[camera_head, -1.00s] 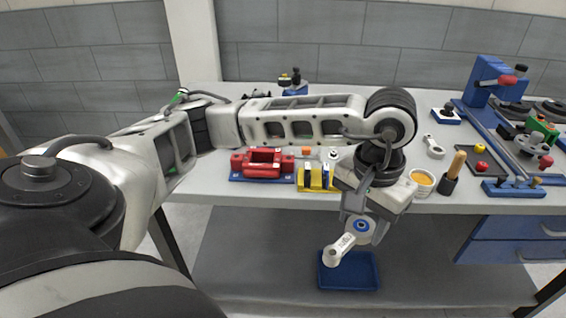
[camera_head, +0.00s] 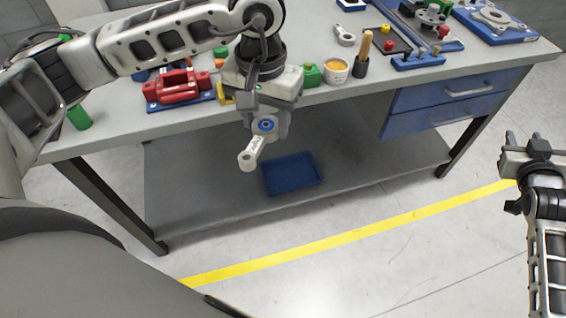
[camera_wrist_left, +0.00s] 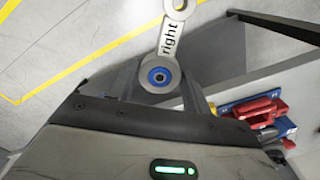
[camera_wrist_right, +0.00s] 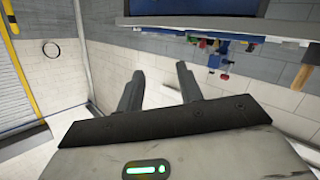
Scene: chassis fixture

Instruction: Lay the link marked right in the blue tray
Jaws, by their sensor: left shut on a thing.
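The link marked right (camera_head: 252,153) is pale grey, with a blue-ringed hub at one end and a plain eye at the other. The wrist view shows the word "right" on its bar (camera_wrist_left: 172,38). My left gripper (camera_head: 266,128) is shut on the hub end, and the plain eye hangs down to the left in the head view. The blue tray (camera_head: 291,173) lies on the lower shelf, apparently empty, below and right of the held link in the picture. My right gripper (camera_head: 522,150) is open and empty, far right; its separated fingers show in its wrist view (camera_wrist_right: 158,80).
The lower shelf (camera_head: 375,165) is otherwise bare. The workbench top (camera_head: 320,20) overhangs it, with blue drawers (camera_head: 450,100) at the right. On the top stand a red fixture (camera_head: 178,87), a yellow-filled cup (camera_head: 336,71), and another link (camera_head: 344,36).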

